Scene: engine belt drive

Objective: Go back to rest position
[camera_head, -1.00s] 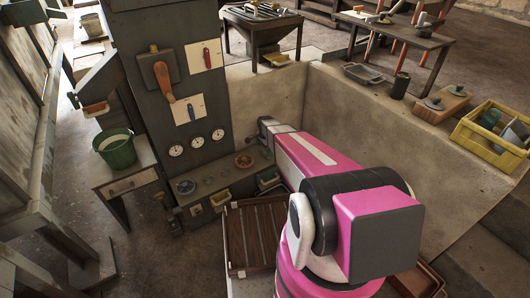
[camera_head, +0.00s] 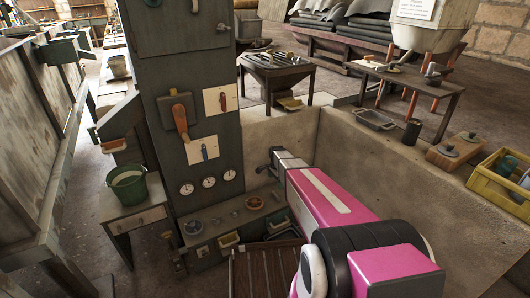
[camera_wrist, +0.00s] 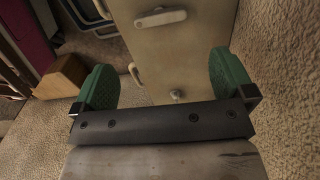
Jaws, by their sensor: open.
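My gripper shows in the wrist view (camera_wrist: 160,85), with its two green fingers wide apart and nothing between them. A beige panel with a pale handle and a small knob lies beyond the fingers. The end of my arm (camera_head: 272,160) is beside the cabinet, at the corner of the low concrete wall; the fingers are too small to make out there.
A rough concrete wall (camera_head: 390,180) runs along the right of my arm, bearing a yellow crate (camera_head: 490,185). The cabinet's lower ledge (camera_head: 215,225) holds dials and knobs. A green bucket (camera_head: 128,187) stands on a small table at left. A slatted brown rack (camera_head: 265,270) lies below my arm.

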